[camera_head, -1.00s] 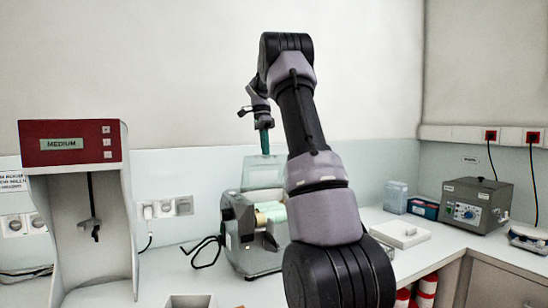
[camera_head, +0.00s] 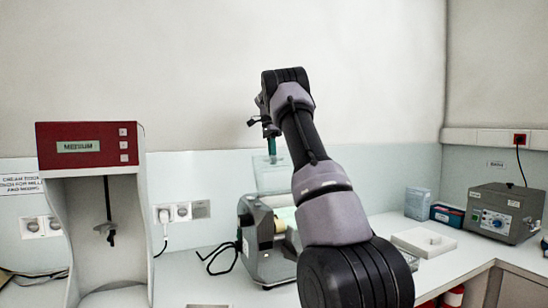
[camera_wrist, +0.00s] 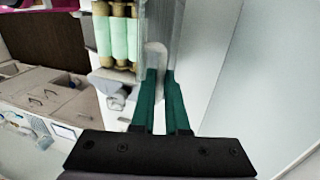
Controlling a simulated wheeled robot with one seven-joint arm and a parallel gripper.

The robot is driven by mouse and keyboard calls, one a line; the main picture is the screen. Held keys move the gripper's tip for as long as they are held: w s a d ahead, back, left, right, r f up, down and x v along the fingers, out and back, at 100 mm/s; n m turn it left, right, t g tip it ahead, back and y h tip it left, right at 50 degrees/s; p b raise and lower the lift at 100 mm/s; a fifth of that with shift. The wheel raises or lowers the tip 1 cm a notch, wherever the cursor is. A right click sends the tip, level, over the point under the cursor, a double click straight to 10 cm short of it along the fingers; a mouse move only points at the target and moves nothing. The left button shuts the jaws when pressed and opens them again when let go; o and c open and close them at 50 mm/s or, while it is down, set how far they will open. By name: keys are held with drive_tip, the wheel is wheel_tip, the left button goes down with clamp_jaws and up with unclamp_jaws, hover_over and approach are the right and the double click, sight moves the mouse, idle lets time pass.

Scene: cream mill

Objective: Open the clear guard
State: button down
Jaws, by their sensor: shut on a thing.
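The clear guard (camera_head: 270,178) is a pale see-through panel standing raised above the grey mill (camera_head: 256,243) in the head view. My gripper (camera_head: 272,157), with green fingers, reaches down onto the guard's top edge and is shut on it. In the wrist view the green fingers of my gripper (camera_wrist: 161,74) close on the guard's edge (camera_wrist: 157,52), and the guard runs away from them. The mill's pale green rollers (camera_wrist: 118,38) lie uncovered to the left in that view. My arm hides the mill's right side in the head view.
A red-topped mixer (camera_head: 90,146) stands left of the mill, with a black cable (camera_head: 222,258) between them. A white tray (camera_head: 424,242), a blue box (camera_head: 446,215) and a grey control unit (camera_head: 506,211) stand at right. The wall is close behind the mill.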

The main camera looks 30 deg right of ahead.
drive_tip(key=shift+w+f, duration=0.15)
drive_tip(key=shift+w, duration=0.25)
drive_tip(key=c, duration=0.9)
unclamp_jaws()
drive_tip(key=shift+w+f, duration=0.2)
drive_tip(key=shift+v, duration=3.95)
